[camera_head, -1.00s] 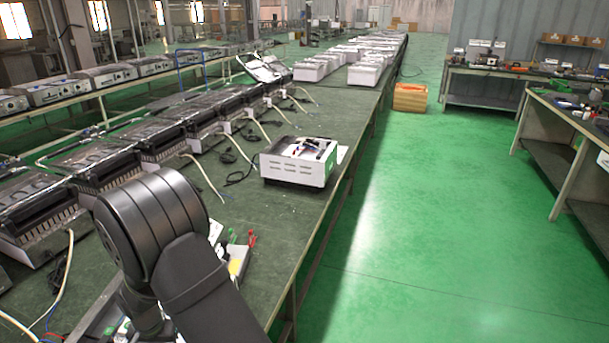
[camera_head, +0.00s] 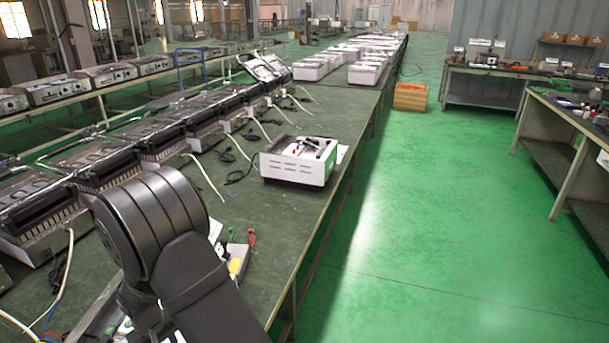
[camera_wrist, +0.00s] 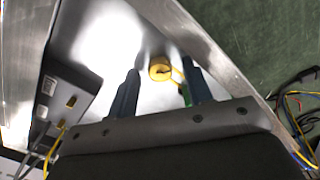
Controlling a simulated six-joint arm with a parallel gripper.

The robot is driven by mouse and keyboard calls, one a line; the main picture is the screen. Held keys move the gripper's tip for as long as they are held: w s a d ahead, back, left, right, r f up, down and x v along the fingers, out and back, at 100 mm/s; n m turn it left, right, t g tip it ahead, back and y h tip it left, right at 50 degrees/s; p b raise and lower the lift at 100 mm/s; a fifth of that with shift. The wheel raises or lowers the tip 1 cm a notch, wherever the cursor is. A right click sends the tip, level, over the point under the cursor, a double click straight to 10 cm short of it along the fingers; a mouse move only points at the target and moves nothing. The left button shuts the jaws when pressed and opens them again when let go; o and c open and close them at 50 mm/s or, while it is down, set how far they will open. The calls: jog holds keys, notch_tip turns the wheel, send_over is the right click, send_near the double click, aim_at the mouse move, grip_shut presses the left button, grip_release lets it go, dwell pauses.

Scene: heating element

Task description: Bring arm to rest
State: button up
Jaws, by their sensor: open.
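My gripper (camera_wrist: 160,66) shows in the wrist view as two dark blue fingers standing apart, with nothing held between them. It is over a metal tray (camera_wrist: 215,50) with a shiny floor and raised walls. A round yellow piece (camera_wrist: 160,70) with a yellow strip beside it appears beyond the fingertips, near the right finger. I cannot tell how far below the fingers it is. In the head view my black arm fills the lower left and hides my gripper.
A green-topped workbench (camera_head: 290,215) runs into the distance. A white unit (camera_head: 298,163) stands on it, and a small box with red and green clips (camera_head: 238,258) is close right of my arm. Dark heaters (camera_head: 105,170) line the left.

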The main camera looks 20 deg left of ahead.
jog(key=n, duration=0.3)
jog(key=shift+n, duration=0.3)
